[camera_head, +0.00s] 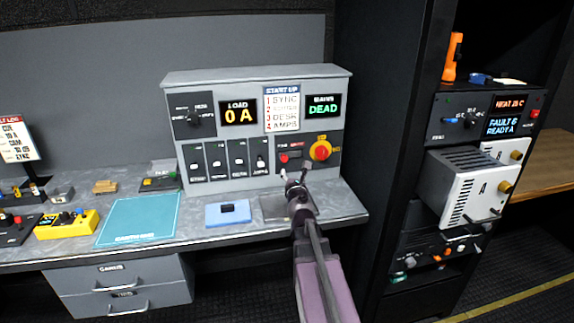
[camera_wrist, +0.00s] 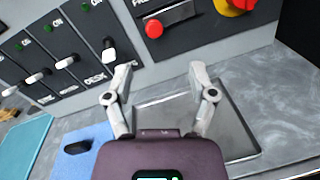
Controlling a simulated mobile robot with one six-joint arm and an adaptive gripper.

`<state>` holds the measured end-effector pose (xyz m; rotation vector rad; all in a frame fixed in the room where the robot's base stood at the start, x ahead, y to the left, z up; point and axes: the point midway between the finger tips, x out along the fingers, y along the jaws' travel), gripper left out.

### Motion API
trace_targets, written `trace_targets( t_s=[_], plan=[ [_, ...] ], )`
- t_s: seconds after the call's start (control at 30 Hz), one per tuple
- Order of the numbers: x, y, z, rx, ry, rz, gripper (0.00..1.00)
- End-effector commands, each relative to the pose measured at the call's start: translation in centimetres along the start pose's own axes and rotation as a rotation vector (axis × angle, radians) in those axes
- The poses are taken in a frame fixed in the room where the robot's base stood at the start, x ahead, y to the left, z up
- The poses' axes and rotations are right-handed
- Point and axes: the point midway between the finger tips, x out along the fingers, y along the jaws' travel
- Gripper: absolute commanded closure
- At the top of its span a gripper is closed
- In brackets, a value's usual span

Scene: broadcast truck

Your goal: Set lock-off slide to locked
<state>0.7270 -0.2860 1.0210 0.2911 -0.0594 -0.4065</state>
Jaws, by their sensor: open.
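The grey power panel (camera_head: 262,182) stands at the back of the bench. Its lower right black plate carries a red round button (camera_head: 284,157) and a red-and-yellow rotary switch (camera_head: 320,151). In the wrist view the red button (camera_wrist: 154,28) sits beside a pale strip (camera_wrist: 178,13), which may be the lock-off slide; its position is not readable. The rotary switch (camera_wrist: 233,5) is cut off at the top. My gripper (camera_head: 294,172) is open and empty in front of the plate's lower edge. In the wrist view its fingers (camera_wrist: 161,84) point toward the panel, below the button.
Several toggle switches (camera_head: 239,161) line the panel's lower left. A shallow metal tray (camera_wrist: 235,141) lies beneath my gripper. A blue pad (camera_head: 225,215) with a black item and a teal mat (camera_head: 140,222) lie left. A dark rack (camera_head: 392,140) stands close on the right.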

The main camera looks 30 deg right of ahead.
Motion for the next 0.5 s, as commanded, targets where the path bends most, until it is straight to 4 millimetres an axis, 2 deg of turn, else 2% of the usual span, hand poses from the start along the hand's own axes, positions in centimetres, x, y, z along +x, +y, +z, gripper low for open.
trace_targets(
  t_s=[0.1, 0.2, 0.5],
  plan=[
    [0.40, -0.21, -0.48, -0.165, 0.007, 0.068, 0.28],
    [0.48, -0.17, -0.69, -0.253, 0.013, 0.104, 0.28],
    [0.47, -0.12, -0.76, -0.298, 0.016, 0.123, 0.28]
  ],
)
